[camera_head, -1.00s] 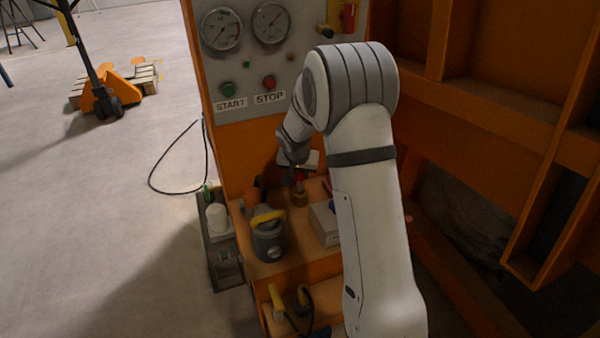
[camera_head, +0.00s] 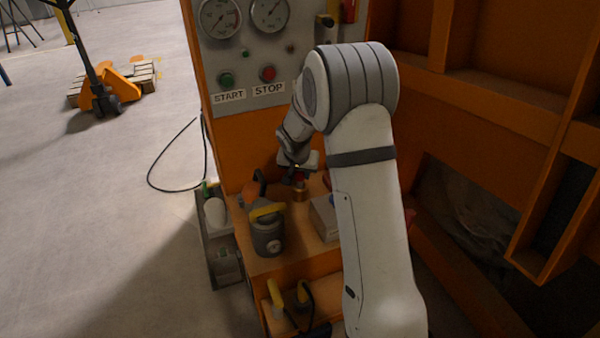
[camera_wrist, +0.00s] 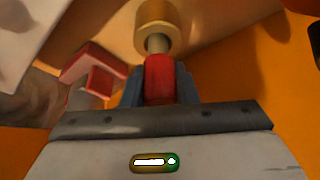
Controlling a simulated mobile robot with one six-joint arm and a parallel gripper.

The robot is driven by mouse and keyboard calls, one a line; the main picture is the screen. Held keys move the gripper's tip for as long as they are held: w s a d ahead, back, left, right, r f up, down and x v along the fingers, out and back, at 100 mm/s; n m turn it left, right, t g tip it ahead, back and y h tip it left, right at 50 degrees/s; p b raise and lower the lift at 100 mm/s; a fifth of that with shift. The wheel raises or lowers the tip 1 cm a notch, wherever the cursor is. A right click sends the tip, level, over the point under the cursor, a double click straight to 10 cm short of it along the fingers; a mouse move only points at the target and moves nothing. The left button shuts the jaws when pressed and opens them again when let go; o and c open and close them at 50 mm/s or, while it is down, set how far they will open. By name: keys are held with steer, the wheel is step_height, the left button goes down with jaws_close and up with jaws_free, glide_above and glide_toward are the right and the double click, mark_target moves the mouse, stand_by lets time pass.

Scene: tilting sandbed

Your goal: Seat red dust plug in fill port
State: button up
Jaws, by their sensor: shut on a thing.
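The red dust plug (camera_wrist: 158,78) is between the blue-grey fingers of my gripper (camera_wrist: 160,88) in the wrist view. Its pale stem (camera_wrist: 157,43) points at a brass cylinder, which looks like the fill port (camera_wrist: 155,15). The stem tip meets the round brass face; I cannot tell if it is inside the opening. In the head view my gripper (camera_head: 299,173) is shut on the plug (camera_head: 300,180), just above the brass port (camera_head: 300,195) on the orange shelf. Plug and port look roughly in line. My wrist and forearm hide part of the shelf.
A grey canister with a yellow handle (camera_head: 267,232) stands left of the port, and a grey box (camera_head: 325,218) stands right. The gauge panel with START and STOP buttons (camera_head: 245,75) rises behind. A red block (camera_wrist: 95,65) shows left of my gripper in the wrist view.

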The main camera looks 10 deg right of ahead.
steer(key=shift+f+b, duration=0.75)
steer(key=o, duration=1)
steer(key=shift+p+v, duration=0.6)
steer(key=shift+v, duration=3.3)
steer(key=s+d+r+n+p, duration=0.2)
steer(key=s+r+p, duration=0.6)
steer(key=s+r, duration=0.75)
steer(key=s+r+n+p, duration=0.1)
steer(key=s+r+p, duration=0.1)
steer(key=s, duration=0.3)
steer(key=s+r+g+y+p, duration=0.1)
steer(key=s+r+p, duration=0.2)
steer(key=s+r, duration=0.2)
steer(key=s+a+r+n+p, duration=0.1)
steer(key=s+r+p, duration=0.1)
steer(key=s, duration=0.5)
steer(key=shift+r+n+g+y+p, duration=0.3)
steer(key=shift+r+y, duration=0.1)
steer(key=shift+r, duration=0.45)
